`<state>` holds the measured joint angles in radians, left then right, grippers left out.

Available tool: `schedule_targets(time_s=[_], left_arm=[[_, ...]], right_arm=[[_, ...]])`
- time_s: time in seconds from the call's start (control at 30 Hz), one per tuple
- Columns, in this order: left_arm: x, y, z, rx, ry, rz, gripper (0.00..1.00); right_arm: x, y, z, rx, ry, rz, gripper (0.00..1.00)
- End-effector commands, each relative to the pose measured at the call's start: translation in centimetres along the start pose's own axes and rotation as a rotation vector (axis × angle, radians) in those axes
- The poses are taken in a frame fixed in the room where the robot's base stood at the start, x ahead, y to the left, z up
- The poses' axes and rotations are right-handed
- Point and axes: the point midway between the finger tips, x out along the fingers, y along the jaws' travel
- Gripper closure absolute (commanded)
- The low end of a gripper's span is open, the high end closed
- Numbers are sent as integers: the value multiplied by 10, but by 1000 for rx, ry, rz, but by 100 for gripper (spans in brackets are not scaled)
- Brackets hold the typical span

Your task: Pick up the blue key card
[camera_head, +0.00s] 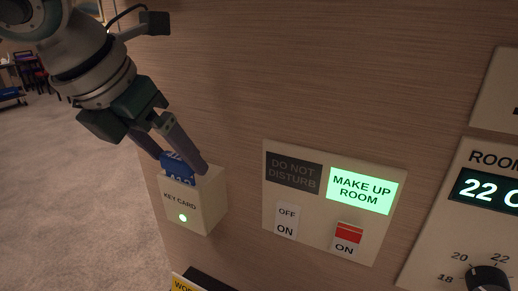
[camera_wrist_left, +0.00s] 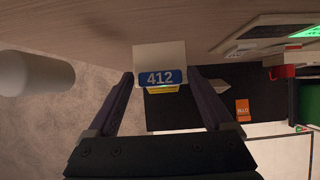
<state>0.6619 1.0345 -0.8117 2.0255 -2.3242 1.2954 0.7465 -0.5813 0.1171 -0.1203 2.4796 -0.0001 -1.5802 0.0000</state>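The blue key card (camera_head: 177,168) stands in the slot of the cream KEY CARD holder (camera_head: 196,207) on the wood-panelled wall, with only its top part showing. The holder's green light is lit. In the left wrist view the card (camera_wrist_left: 160,78) reads 412, and the holder (camera_wrist_left: 160,55) shows behind it. My left gripper (camera_head: 182,160) is open, with one finger on each side of the card's exposed top. In the left wrist view (camera_wrist_left: 160,82) small gaps seem to show between the fingers and the card. The card's lower part is hidden in the holder. My right gripper is not in view.
A switch panel (camera_head: 333,202) with a lit MAKE UP ROOM sign is right of the holder. A thermostat panel (camera_head: 450,220) is farther right. A yellow sign (camera_head: 186,284) is below. In the wrist view, an orange packet (camera_wrist_left: 242,110) lies on a dark surface.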

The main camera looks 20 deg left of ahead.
Motion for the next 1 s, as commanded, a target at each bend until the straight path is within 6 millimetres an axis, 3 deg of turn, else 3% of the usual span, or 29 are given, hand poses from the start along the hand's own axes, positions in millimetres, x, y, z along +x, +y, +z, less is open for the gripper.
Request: schedule_targets(time_s=[0.07, 0.73, 1.0], left_arm=[[0, 0, 0, 0, 0, 0, 25], [0, 0, 0, 0, 0, 0, 100], [0, 0, 0, 0, 0, 0, 100]], right_arm=[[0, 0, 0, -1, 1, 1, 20], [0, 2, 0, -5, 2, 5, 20], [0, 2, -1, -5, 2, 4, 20]])
